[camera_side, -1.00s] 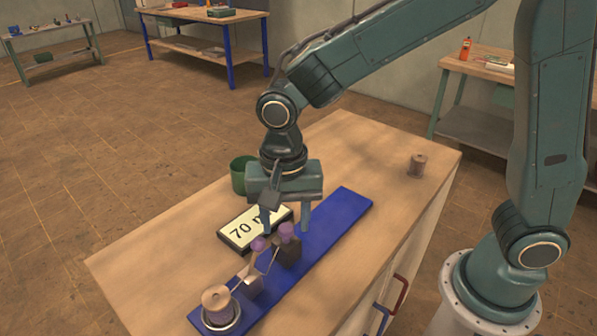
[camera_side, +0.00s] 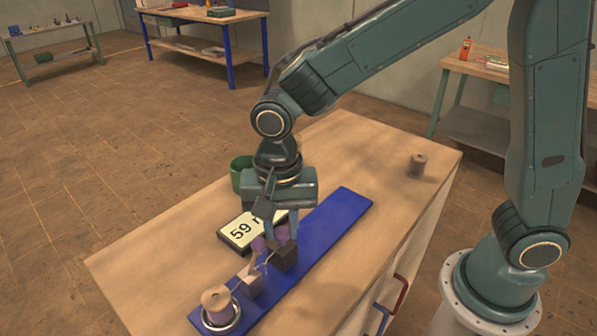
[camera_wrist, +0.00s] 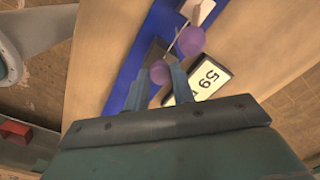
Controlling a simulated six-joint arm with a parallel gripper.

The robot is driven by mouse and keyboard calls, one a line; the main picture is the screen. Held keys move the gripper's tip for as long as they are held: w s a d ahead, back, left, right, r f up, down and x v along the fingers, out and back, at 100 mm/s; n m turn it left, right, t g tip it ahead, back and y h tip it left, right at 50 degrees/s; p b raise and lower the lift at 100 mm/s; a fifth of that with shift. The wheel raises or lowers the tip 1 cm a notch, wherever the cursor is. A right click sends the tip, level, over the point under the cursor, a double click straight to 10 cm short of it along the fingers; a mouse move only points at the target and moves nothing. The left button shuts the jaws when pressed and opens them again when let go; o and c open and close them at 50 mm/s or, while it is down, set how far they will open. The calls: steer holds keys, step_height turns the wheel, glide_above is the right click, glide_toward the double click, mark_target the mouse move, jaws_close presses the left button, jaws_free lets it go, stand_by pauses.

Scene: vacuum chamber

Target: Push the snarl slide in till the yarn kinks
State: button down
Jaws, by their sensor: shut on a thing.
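The snarl slide, a dark block (camera_side: 285,258) topped by a purple knob (camera_wrist: 159,73), sits on the blue rail (camera_side: 341,211). My gripper (camera_side: 280,236) is shut on the knob from above, and one finger stands on each side of it in the wrist view (camera_wrist: 160,77). A pale block (camera_side: 252,286) stands on the rail, left of and below the slide in the side view. A second purple knob (camera_side: 258,244) shows near it. Thin yarn (camera_side: 265,264) runs between the two blocks; its exact shape is too small to tell. The readout (camera_side: 246,231) shows 59, its unit partly hidden by my gripper.
A spool of yarn (camera_side: 216,302) stands in a ring at the rail's near end. A green cup (camera_side: 242,176) stands behind the readout. Another spool (camera_side: 417,165) stands at the bench's right.

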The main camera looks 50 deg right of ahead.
steer(key=shift+a, duration=0.25)
steer(key=c, duration=1.2)
jaws_free()
steer(key=shift+r, duration=0.15)
step_height(320, 180, up, 14)
steer(key=shift+f, duration=0.25)
steer(key=shift+d, duration=0.15)
steer(key=s+d+n+t, duration=0.2)
steer(key=s+d+n, duration=0.1)
steer(key=s+d, duration=0.2)
steer(key=s+d+n+t, duration=0.1)
steer(key=s+d+n, duration=0.2)
steer(key=d, duration=0.4)
steer(key=s+d+n+t, duration=0.2)
steer(key=s+d+n, duration=0.1)
steer(key=s+d, duration=0.3)
steer(key=shift+s+d+f+t, duration=0.25)
steer(key=shift+s+d+t, duration=0.05)
steer(key=shift+d, duration=0.1)
